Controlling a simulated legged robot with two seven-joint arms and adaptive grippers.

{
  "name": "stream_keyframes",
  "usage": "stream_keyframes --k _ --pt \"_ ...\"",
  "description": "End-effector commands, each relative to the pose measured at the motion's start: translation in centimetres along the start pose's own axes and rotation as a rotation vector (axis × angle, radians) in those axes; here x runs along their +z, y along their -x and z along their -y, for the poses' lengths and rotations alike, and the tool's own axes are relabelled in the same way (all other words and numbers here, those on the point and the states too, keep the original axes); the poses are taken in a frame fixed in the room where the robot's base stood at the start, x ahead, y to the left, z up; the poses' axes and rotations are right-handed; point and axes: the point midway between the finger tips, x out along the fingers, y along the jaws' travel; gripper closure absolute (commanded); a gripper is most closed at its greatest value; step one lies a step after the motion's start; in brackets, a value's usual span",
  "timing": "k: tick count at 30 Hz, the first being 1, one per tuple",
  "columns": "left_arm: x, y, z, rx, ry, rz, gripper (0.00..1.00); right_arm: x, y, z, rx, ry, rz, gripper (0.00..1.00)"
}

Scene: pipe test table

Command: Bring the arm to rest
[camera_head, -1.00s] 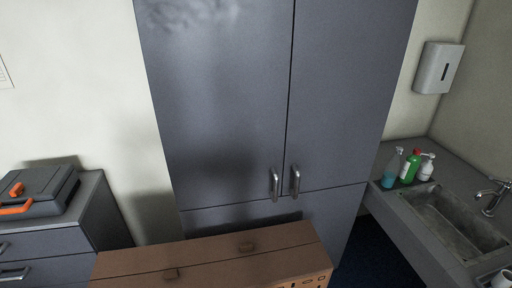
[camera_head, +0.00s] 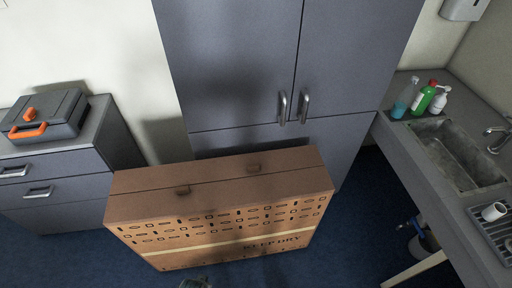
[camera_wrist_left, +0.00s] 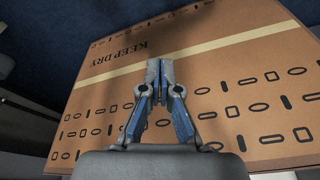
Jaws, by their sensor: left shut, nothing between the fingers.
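My left gripper (camera_wrist_left: 160,72) shows in the left wrist view, its two blue-grey fingers closed together with nothing between them. Behind it is the face of a brown cardboard box with "KEEP DRY" printed on it (camera_wrist_left: 235,85); the gripper appears clear of it, though the gap is hard to judge. In the head view the box (camera_head: 215,205) stands in front of a tall grey cabinet. A small grey part at the bottom edge of the head view may belong to my arm. My right gripper is not seen.
The grey cabinet (camera_head: 240,60) stands behind the box. A drawer unit (camera_head: 60,175) with a grey and orange tool case (camera_head: 45,115) is at left. A sink counter (camera_head: 420,165) with bottles (camera_head: 423,98) and a white cup (camera_head: 494,211) is at right. Blue floor (camera_head: 355,220) lies between.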

Motion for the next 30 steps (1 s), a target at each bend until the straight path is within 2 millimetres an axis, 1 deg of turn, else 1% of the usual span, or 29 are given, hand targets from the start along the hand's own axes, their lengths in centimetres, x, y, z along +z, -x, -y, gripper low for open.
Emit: stream_keyframes --k 1,2,5,6,7,8,9,11,12,14,15,18,21,25,30 --pt "0.8 -2.0 -0.1 0.002 -0.001 0.015 1.0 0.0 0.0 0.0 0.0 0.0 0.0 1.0" --pt "1.3 -3.2 -0.2 0.002 -0.002 0.021 1.0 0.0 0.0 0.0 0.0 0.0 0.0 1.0" --pt "3.7 -7.9 -0.4 0.005 -0.006 0.043 1.0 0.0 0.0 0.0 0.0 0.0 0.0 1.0" --pt "5.0 -10.0 -0.5 0.006 -0.008 0.053 1.0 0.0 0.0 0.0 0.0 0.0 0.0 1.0" --pt "6.3 -11.6 -0.6 0.007 -0.009 0.062 1.0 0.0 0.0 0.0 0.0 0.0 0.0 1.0" --pt "7.6 -13.1 -0.6 0.008 -0.011 0.071 1.0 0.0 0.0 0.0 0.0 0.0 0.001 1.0" --pt "9.4 -15.0 -0.7 0.01 -0.013 0.082 1.0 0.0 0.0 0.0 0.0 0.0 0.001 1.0" --pt "12.3 -17.5 -0.9 0.012 -0.018 0.098 1.0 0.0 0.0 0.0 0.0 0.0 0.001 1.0" --pt "14.4 -18.9 -1.0 0.013 -0.02 0.109 1.0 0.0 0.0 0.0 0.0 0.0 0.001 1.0" --pt "17.4 -20.5 -1.0 0.015 -0.024 0.124 1.0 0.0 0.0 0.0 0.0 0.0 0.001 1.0" --pt "19.4 -21.3 -1.1 0.015 -0.026 0.133 1.0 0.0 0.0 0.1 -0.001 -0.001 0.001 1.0" --pt "23.4 -22.5 -1.1 0.017 -0.031 0.15 1.0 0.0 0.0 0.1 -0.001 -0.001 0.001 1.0" --pt "26.1 -23.0 -1.0 0.018 -0.034 0.16 1.0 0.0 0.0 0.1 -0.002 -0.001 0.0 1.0" --pt "27.6 -23.1 -1.0 0.018 -0.037 0.165 1.0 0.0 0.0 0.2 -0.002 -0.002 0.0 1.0" --pt "27.6 -23.1 -1.0 0.018 -0.037 0.165 1.0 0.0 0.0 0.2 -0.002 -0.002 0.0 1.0"
